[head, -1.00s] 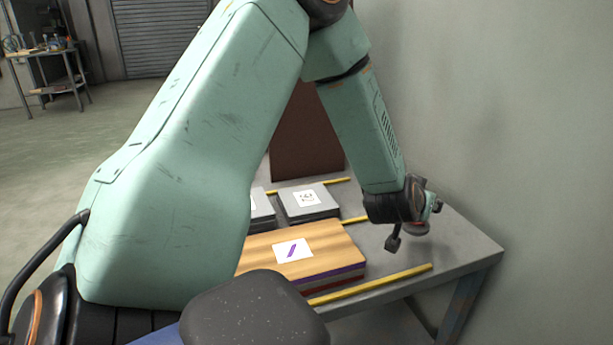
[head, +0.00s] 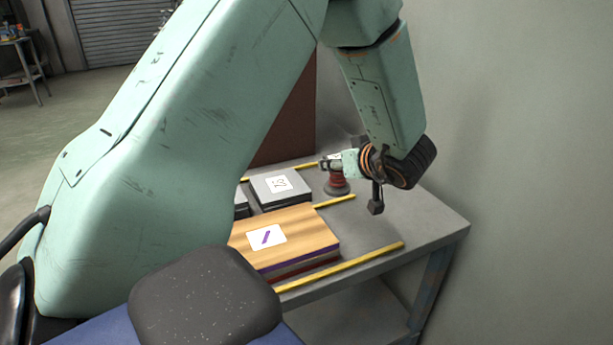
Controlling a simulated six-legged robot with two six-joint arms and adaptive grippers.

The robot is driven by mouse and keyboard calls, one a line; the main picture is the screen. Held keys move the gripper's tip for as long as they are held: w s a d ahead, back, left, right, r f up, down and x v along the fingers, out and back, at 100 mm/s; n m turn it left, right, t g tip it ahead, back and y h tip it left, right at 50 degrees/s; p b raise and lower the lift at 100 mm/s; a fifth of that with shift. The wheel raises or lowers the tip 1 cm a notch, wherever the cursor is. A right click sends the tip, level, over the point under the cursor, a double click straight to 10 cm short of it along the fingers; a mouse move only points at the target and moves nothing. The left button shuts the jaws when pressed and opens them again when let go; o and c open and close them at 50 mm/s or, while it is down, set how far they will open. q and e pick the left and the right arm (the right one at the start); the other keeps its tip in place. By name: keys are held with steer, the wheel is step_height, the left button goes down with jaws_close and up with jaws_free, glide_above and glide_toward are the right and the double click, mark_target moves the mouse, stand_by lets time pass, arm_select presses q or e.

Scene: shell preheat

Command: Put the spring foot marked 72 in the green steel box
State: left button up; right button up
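My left gripper (head: 336,164) is at the end of the green arm that crosses the view from the left. It hangs over the back part of the grey table, past the grey stack. A small foot with a dark red body and a dark round base (head: 337,184) sits at its fingertips, and the fingers look closed on its top. No number can be read on it, so I cannot confirm the mark 72. I cannot tell whether its base touches the table. No green steel box shows in this view. My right gripper is not in view.
On the grey table (head: 425,225), a wood-topped stack (head: 300,232) with a purple-slash card stands in front of a grey stack (head: 293,198) with a card. Yellow strips (head: 375,254) mark the table. A brown panel (head: 292,135) stands behind; a wall is at right.

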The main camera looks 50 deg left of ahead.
mark_target(343, 184)
arm_select(q)
step_height(343, 184, down, 6)
steer(key=shift+w+r+b, duration=0.1)
steer(key=shift+b, duration=0.9)
step_height(343, 184, down, 3)
steer(key=shift+r+b, duration=0.1)
steer(key=shift+b, duration=0.5)
steer(key=shift+f, duration=0.25)
steer(key=shift+f, duration=0.1)
steer(key=o, duration=1.4)
steer(key=shift+f, duration=0.1)
steer(key=shift+o, duration=0.2)
